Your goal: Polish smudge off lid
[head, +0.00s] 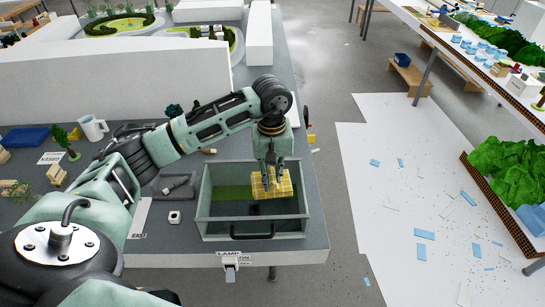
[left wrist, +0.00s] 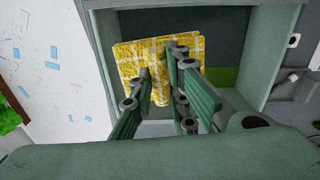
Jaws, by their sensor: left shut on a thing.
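A yellow-and-white checked cloth (head: 272,184) hangs in the fingertips of my left gripper (head: 268,180). My left gripper is shut on it, pointing down over a grey-green open-looking box (head: 208,200) at the table's front edge. In the left wrist view the cloth (left wrist: 132,60) spreads past both fingertips (left wrist: 159,64), with the box wall (left wrist: 98,60) around it. A dark patch (head: 262,208) shows below the cloth; I cannot tell whether it is a smudge or a shadow. I cannot make out a separate lid. My right gripper is not in view.
The box's black handle (head: 252,235) faces the front. A white mug (head: 93,127) stands farther left. A white sheet with scraps (head: 400,200) covers the floor at right.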

